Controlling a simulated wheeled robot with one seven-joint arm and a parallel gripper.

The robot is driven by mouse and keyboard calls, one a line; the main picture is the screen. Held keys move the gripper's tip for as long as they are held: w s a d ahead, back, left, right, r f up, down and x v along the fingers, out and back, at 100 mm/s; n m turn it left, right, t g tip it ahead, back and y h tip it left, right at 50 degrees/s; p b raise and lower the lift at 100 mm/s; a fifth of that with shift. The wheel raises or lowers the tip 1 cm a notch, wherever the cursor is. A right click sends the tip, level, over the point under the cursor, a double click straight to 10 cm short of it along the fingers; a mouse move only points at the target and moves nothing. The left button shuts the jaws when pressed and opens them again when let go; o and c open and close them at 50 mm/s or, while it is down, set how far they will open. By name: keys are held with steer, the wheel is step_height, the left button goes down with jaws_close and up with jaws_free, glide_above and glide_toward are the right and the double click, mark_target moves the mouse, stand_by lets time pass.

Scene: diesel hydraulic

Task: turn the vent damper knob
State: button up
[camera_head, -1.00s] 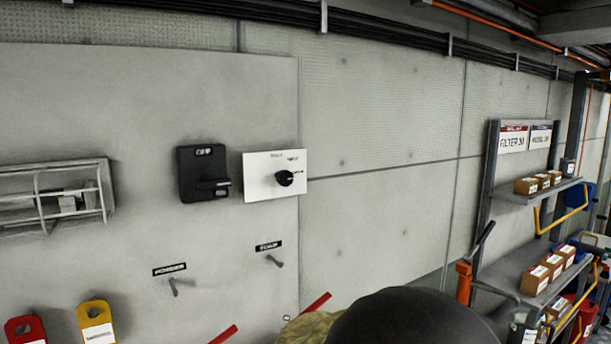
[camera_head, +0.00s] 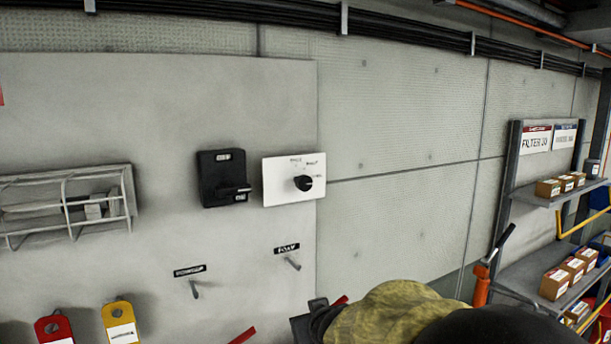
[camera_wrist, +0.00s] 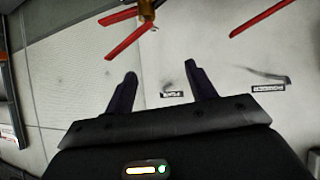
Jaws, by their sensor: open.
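The vent damper knob, seemingly the black rotary knob (camera_head: 303,183), sits on a white plate (camera_head: 280,190) on the grey wall panel. Its plate carries small print that I cannot read. My gripper (camera_wrist: 161,76) is open in the wrist view, with two dark fingers apart and nothing between them but the wall behind. The knob does not show in the wrist view.
A black box switch (camera_head: 223,178) is just left of the plate. Two small labelled hooks (camera_head: 292,262) stick out below. A wire cage (camera_head: 68,205) is at left, with red (camera_head: 54,328) and yellow tags (camera_head: 119,322) below. Shelves with boxes (camera_head: 556,284) stand at right.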

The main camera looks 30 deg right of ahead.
steer(key=w+d+r+t+p, duration=0.15)
steer(key=d+r+t, duration=0.3)
steer(key=r, duration=0.95)
steer(key=n+t+y+p, duration=0.2)
steer(key=n+y, duration=0.1)
steer(key=n, duration=0.1)
glide_toward(306, 185)
steer(key=s, duration=0.6)
steer(key=shift+s+d+f, duration=0.1)
steer(key=shift+d, duration=0.15)
steer(key=w+p, duration=0.1)
steer(key=w, duration=0.4)
steer(key=w+p, duration=0.1)
steer(key=w, duration=0.5)
steer(key=w+p, duration=0.1)
steer(key=w, duration=0.5)
steer(key=shift+w+a+p, duration=0.25)
steer(key=shift+a+p, duration=0.1)
steer(key=shift+p, duration=0.05)
steer(key=c, duration=1)
